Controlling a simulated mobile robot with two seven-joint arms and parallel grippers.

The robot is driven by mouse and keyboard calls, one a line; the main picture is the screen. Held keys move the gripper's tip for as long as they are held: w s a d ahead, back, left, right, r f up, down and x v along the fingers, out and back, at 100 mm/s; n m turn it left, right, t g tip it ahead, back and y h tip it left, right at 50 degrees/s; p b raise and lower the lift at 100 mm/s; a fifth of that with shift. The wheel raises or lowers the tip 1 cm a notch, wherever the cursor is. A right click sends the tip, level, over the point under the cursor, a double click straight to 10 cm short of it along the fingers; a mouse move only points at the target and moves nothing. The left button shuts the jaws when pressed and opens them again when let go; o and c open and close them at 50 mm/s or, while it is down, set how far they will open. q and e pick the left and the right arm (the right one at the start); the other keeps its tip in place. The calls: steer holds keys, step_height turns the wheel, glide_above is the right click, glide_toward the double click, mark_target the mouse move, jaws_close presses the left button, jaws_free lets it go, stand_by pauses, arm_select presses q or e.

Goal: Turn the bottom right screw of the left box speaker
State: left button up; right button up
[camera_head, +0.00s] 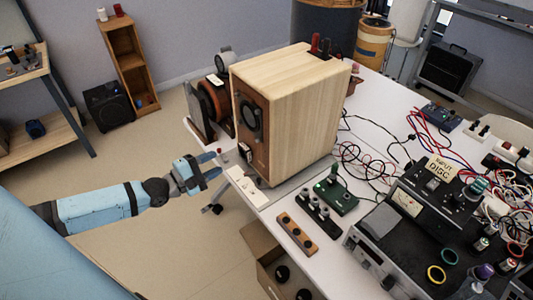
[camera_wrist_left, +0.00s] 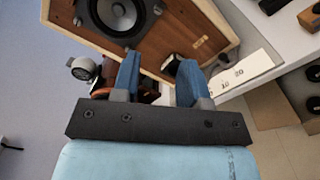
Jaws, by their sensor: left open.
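The wooden box speaker (camera_head: 300,110) stands on the white table, its brown front panel and dark cone facing left. In the left wrist view its front panel (camera_wrist_left: 190,22) fills the top, with the cone (camera_wrist_left: 118,14) and a small brass plate (camera_wrist_left: 198,44) low on the panel. I cannot make out the bottom right screw. My left gripper (camera_head: 215,167) is open and empty, left of the table edge and apart from the speaker. In the wrist view its blue fingers (camera_wrist_left: 160,65) point toward the lower part of the panel.
The white table (camera_head: 330,260) holds a green circuit board (camera_head: 335,196), a wooden block with knobs (camera_head: 298,232), cables and a black mixer-like unit (camera_head: 440,210). A white marked strip (camera_head: 247,186) lies before the speaker. Reddish-brown round equipment (camera_head: 212,104) stands behind it.

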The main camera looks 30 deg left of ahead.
mark_target(257, 141)
arm_select(q)
steer(key=x, duration=1.4)
steer(key=shift+r, duration=0.15)
jaws_close()
